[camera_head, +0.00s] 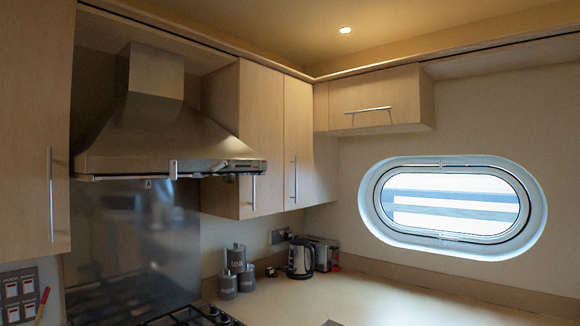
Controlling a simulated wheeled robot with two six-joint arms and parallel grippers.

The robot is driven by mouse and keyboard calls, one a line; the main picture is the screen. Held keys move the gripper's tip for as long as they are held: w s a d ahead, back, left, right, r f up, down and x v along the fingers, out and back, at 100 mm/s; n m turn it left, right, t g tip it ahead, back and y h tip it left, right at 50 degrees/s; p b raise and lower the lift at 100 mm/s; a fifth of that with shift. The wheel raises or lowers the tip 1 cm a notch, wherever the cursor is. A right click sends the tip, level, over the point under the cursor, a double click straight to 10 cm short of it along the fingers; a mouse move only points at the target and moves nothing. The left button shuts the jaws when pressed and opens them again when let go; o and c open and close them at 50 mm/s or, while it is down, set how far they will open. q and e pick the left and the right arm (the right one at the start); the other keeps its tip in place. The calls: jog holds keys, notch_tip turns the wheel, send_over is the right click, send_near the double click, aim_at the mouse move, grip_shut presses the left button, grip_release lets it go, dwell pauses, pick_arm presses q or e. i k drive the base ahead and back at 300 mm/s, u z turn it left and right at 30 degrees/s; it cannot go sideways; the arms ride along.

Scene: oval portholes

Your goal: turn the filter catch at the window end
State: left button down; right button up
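The steel cooker hood (165,135) hangs on the left wall, between wood cupboards. Its right end (250,165) is the one toward the oval window (452,207). A small upright metal tab (173,169) shows at the middle of the hood's front edge. A small dark piece (229,178) hangs under the rim near the window end; I cannot tell whether it is the filter catch. The hood's underside is mostly hidden at this angle, so the catch's position cannot be read. Neither of my grippers is in view.
The hob (190,316) lies below the hood. Grey canisters (237,260), a kettle (300,258) and a toaster (323,253) stand at the back of the worktop (380,295). The worktop under the window is clear. A cupboard (255,135) flanks the hood's window end.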

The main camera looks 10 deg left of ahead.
aim_at(224, 163)
jog(key=z, duration=0.25)
jog(key=k, duration=0.35)
jog(key=u, duration=1)
jog(key=i, duration=1.25)
jog(key=z, duration=0.15)
